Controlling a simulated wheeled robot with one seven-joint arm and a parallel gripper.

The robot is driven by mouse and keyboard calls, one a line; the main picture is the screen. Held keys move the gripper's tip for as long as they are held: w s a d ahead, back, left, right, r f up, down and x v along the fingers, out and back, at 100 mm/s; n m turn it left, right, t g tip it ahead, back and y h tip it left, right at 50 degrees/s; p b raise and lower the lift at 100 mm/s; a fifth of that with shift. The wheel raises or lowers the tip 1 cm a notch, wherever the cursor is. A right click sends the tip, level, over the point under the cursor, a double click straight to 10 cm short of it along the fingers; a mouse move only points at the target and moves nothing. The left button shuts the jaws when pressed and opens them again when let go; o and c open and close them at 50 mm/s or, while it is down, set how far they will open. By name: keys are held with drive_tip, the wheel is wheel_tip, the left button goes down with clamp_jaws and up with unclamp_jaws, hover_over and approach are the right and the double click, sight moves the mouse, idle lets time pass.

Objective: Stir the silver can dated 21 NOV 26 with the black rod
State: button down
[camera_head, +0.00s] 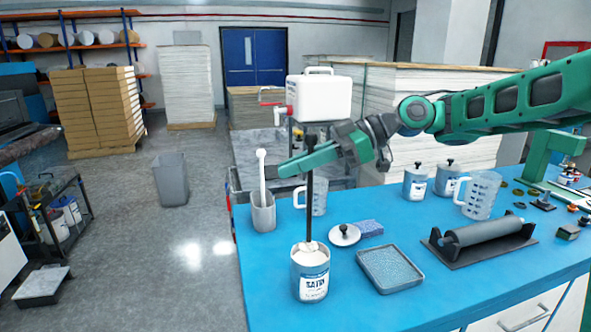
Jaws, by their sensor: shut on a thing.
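A can (310,286) with a white and blue label reading SATIN stands upright near the front of the blue table (420,268). Its top looks open, and its date is too small to read. My gripper (306,161) is shut on the upper part of the black rod (309,205), above the can. The rod is upright, and its lower end is at the can's mouth; how deep it sits inside is hidden. A round lid (344,236) with a black knob lies on the table, behind and right of the can.
A grey holder (263,214) with a white stick stands left. A clear jug (316,199) is behind the rod. A speckled tray (391,269), a blue sponge (369,228) and a roller (482,237) lie right. Two lidded cans (416,185) and another jug (481,196) stand farther back.

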idle(0.4)
drive_tip(key=shift+r, duration=2)
